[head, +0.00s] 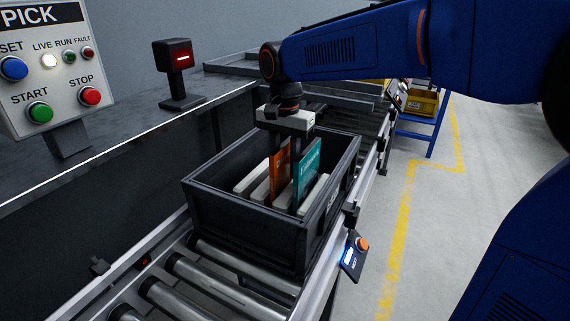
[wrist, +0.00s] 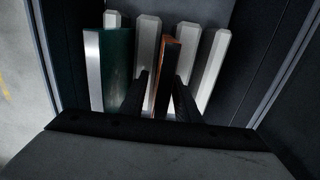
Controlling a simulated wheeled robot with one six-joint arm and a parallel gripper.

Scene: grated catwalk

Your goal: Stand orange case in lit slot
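The orange case (head: 280,172) stands upright in the black tote (head: 247,226), among pale dividers (head: 253,177). In the wrist view the orange case (wrist: 167,75) stands between two dividers. My gripper (wrist: 161,78) reaches down into the tote with one finger on each side of the orange case; a gap shows beside it, so the fingers look open around it. In the head view my gripper (head: 284,140) is partly hidden by the cases. A teal case (head: 307,167) stands upright beside it, left of it in the wrist view (wrist: 118,70). I cannot make out a lit slot.
The tote sits on a roller conveyor (head: 205,280). A small box with a lit display and orange button (head: 354,255) is on the conveyor's right rail. A control panel (head: 45,65) and a red-lit display post (head: 175,62) stand left. A yellow bin (head: 421,103) is behind.

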